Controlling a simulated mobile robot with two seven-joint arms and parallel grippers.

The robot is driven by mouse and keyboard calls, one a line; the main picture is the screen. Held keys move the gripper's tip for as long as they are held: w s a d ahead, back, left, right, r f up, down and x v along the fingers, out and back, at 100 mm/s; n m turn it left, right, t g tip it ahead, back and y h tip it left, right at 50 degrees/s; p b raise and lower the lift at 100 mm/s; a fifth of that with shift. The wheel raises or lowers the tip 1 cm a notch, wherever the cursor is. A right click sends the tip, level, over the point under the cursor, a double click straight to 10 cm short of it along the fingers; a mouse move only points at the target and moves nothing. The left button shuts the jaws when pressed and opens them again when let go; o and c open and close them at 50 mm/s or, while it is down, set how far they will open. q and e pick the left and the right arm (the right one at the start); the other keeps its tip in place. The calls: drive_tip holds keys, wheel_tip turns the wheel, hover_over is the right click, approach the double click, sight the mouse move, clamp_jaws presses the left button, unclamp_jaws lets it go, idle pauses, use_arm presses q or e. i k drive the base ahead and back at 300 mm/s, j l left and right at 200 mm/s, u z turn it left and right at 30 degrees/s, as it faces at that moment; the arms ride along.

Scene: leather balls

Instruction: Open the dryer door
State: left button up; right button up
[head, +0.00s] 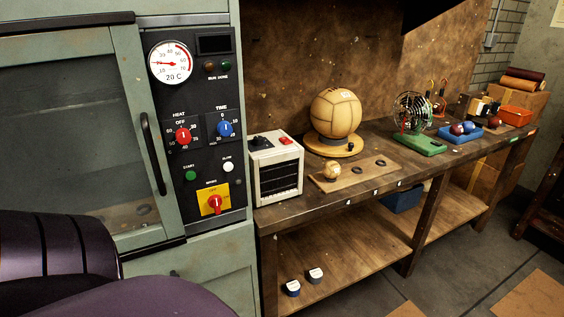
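The dryer is the pale green cabinet at the left of the head view. Its door (119,85) has a large dark window (65,125) and looks shut against the frame. A black vertical bar handle (153,153) is on the door's right side, beside the control panel (212,60). The panel has a dial gauge reading near 20 C, a red heat knob (183,136), a blue time knob (224,128) and a red switch on a yellow plate (215,203). My purple arm covers the door's lower left. Neither gripper shows.
A wooden workbench (380,198) runs to the right of the dryer. On it stand a white heater-like box (274,172), a large leather ball (336,112) on a round stand, a wire cage device and a blue tray. Open floor lies in front at the lower right.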

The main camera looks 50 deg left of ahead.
sight(125, 41)
drive_tip(key=u, duration=2.9)
